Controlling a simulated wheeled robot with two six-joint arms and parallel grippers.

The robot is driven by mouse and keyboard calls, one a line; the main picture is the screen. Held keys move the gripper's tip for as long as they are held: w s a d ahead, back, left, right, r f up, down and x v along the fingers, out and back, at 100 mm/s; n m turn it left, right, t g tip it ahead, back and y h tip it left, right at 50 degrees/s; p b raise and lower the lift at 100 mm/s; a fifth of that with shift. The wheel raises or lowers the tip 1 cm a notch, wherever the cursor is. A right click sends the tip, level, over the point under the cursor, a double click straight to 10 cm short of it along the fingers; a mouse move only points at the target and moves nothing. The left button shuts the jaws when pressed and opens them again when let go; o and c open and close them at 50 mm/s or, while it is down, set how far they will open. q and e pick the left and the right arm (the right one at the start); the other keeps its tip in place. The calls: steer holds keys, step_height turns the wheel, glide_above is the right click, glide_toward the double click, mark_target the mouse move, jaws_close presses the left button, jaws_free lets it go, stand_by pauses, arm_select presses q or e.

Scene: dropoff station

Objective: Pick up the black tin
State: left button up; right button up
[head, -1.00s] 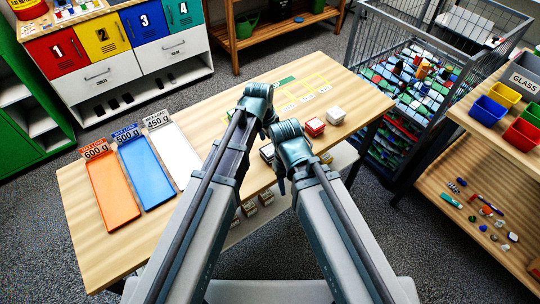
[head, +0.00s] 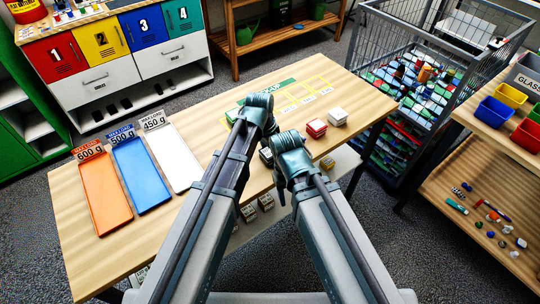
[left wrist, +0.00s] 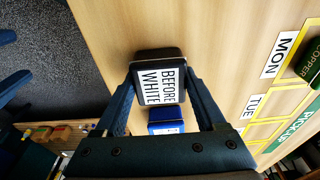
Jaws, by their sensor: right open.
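The black tin (left wrist: 150,57), with a white label reading "BEFORE WHITE", stands on the wooden table in the left wrist view. My left gripper (left wrist: 161,75) is open, with one finger on each side of the tin and little gap at the tips. I cannot tell whether the fingers touch it. A blue tin (left wrist: 165,126) is close beside the black one. In the head view my left gripper (head: 258,112) is over the table, and my arm hides the black tin. My right gripper (head: 281,192) is open at the table's front edge.
A red tin (head: 316,128) and a white tin (head: 337,117) stand right of my grippers. Orange (head: 105,192), blue (head: 140,172) and white (head: 173,155) trays lie at the left. A wire cart (head: 420,100) stands beyond the table's right end.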

arm_select(q)
steer(key=c, duration=0.6)
steer(key=shift+c, duration=0.2)
